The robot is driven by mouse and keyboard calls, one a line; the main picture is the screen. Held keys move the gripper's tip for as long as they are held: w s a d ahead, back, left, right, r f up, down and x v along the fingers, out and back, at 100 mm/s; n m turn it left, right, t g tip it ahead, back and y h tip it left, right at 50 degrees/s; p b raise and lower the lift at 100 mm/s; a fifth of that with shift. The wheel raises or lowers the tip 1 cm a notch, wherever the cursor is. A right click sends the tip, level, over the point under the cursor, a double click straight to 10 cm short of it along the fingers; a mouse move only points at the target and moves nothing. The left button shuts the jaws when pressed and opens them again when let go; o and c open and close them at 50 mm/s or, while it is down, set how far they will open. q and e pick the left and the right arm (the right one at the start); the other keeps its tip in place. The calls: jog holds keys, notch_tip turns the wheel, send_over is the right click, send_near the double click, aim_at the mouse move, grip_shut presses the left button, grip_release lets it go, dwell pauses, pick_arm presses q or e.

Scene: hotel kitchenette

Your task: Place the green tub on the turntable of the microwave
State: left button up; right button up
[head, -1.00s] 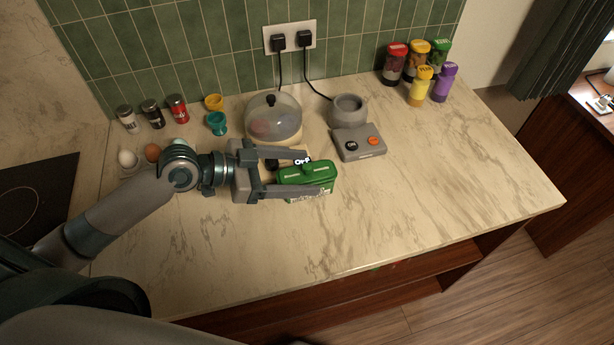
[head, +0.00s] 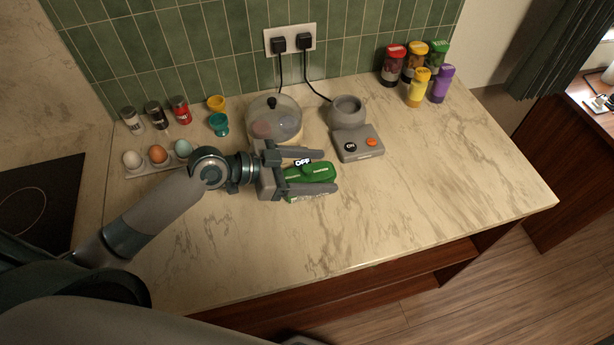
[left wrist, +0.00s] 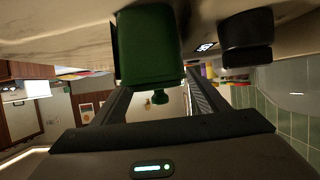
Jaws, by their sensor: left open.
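The green tub (head: 318,171) stands on the marble counter, left of the counter's middle, with its green lid facing up. My left gripper (head: 329,170) is open, with one finger on the far side of the tub and the other across its near side. The near finger hides part of the tub's front. In the left wrist view the tub (left wrist: 150,45) shows large between the spread fingers; I cannot tell whether they touch it. The microwave and its turntable are not in view. My right gripper is not in view.
An appliance with a clear dome (head: 274,117) stands close behind the tub. Several colored jars (head: 415,75) stand at the back right, and an egg tray (head: 156,168) at left. The right counter is clear.

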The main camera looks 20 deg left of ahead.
pick_arm(q)
jog(key=shift+w+d+f, duration=0.3)
jog(key=shift+d, duration=0.25)
jog(key=c, duration=1.4)
jog(key=shift+c, duration=0.8)
jog(key=shift+r, duration=0.1)
jog(key=shift+r, duration=0.1)
